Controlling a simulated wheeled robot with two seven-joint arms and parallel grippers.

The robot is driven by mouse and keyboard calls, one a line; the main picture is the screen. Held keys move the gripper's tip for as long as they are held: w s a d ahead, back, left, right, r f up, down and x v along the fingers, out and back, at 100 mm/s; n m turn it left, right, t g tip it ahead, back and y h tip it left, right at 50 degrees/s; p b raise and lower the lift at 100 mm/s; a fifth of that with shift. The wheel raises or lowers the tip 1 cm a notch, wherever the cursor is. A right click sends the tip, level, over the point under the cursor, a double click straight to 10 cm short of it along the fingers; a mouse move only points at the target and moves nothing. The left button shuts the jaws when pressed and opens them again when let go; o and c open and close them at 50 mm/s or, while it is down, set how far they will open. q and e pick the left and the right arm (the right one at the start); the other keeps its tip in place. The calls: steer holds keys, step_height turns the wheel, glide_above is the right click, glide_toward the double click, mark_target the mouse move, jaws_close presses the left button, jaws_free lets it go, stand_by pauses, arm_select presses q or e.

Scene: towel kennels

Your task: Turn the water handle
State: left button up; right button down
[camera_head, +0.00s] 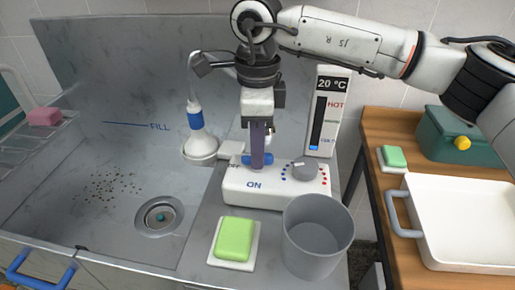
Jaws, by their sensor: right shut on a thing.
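The water control box (245,197) is white, marked ON and OFF, and stands at the back of the grey ledge beside the basin. My right gripper (258,163) comes down from above and is shut on the handle. A grey round knob (305,169) with blue and red dots is on the box's right side. The shower head (201,142), white with a blue collar, hangs at the left of the box. My left gripper is not in view.
The metal basin (110,165) has dark specks and a drain (159,216). A green soap (235,238) on a white dish and a grey cup (316,235) stand in front of the box. A temperature panel (324,110) reads 20 °C. A white tray (465,220) lies on the wooden table at right.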

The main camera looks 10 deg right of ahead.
steer(key=n, duration=0.5)
steer(key=shift+b, duration=0.35)
steer(key=n, duration=0.5)
stand_by(0.4)
steer(key=c, duration=1.6)
jaws_free()
steer(key=shift+c, duration=0.2)
step_height(320, 180, up, 10)
steer(key=shift+r, duration=0.2)
